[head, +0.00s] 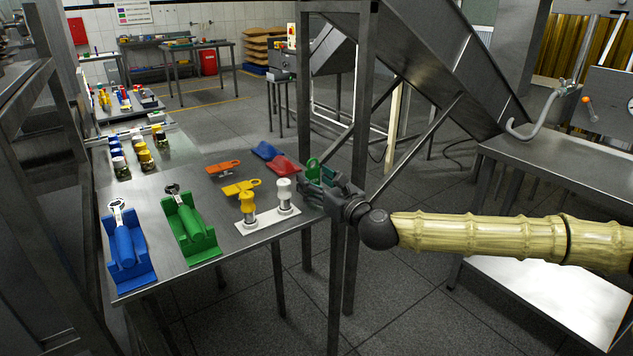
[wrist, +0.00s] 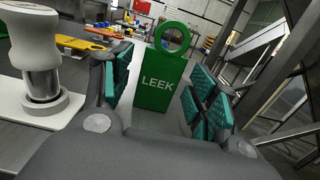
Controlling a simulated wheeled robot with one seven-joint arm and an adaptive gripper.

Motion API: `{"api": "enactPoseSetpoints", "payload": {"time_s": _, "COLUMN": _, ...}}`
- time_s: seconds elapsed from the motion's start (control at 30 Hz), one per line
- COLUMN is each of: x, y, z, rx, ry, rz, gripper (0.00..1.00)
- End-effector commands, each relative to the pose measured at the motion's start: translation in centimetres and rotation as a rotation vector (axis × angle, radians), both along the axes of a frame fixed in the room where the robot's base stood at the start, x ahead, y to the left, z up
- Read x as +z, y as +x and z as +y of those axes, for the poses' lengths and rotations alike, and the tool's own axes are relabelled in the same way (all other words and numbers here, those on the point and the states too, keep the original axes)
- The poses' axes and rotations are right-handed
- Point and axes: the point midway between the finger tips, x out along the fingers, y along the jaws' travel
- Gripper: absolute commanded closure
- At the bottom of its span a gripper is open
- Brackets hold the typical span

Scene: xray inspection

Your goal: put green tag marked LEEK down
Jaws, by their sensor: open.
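The green tag marked LEEK (wrist: 158,82) stands upright between my gripper's fingers in the wrist view, its lettered face toward the camera and its ring at the top. My gripper (wrist: 163,92) is open, with a teal-padded finger on each side of the tag. In the head view the green tag (head: 312,167) shows partly behind my gripper (head: 322,184), at the right edge of the metal table (head: 150,195).
A white-knobbed stamp (head: 284,194) and a yellow one (head: 248,204) stand on a white plate left of my gripper. Orange (head: 222,168) and yellow (head: 240,187) tags lie beyond. Green (head: 190,228) and blue (head: 127,250) holders stand farther left. A steel post (head: 350,250) rises close by.

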Motion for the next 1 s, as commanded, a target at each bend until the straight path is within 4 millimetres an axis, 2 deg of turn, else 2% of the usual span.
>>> {"api": "enactPoseSetpoints", "payload": {"time_s": 0.27, "x": 0.1, "y": -0.5, "z": -0.5, "rx": 0.0, "ry": 0.0, "rz": 0.0, "gripper": 0.41}}
{"api": "enactPoseSetpoints", "payload": {"time_s": 0.8, "x": -0.1, "y": -7.3, "z": -5.4, "rx": -0.001, "ry": 0.0, "rz": 0.0, "gripper": 0.41}}
{"api": "enactPoseSetpoints", "payload": {"time_s": 1.0, "x": -0.2, "y": -9.0, "z": -6.6, "rx": 0.0, "ry": 0.001, "rz": -0.001, "gripper": 0.41}}
